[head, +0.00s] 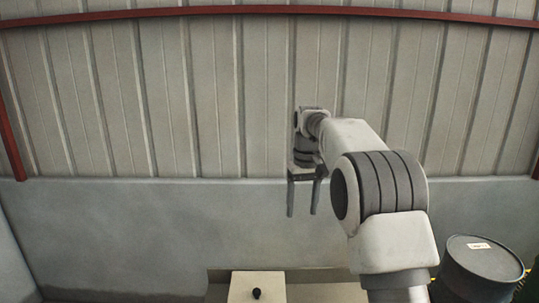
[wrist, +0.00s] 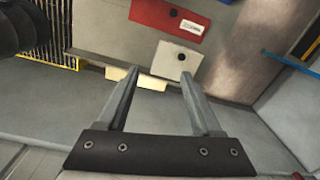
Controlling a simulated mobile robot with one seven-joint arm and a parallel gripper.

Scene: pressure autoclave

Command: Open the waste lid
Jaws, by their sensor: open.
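A cream flat lid (head: 272,284) with a small black knob (head: 257,293) shows at the bottom edge of the head view, partly cut off. In the wrist view, a cream panel (wrist: 168,62) with a black knob (wrist: 181,57) lies just beyond the fingertips, beside a red panel (wrist: 150,12) with a dark knob and a white label. I cannot tell for sure which one is the waste lid. My gripper (head: 302,214) is open and empty, pointing down, above and apart from the cream lid. Its two fingers (wrist: 157,76) are spread in the wrist view.
A dark drum (head: 479,262) with a small label on top stands at the lower right. A ribbed wall (head: 200,95) with a grey lower band is behind. In the wrist view, a yellow-edged grating (wrist: 50,35) is at the upper left and a blue bar (wrist: 290,63) at the right.

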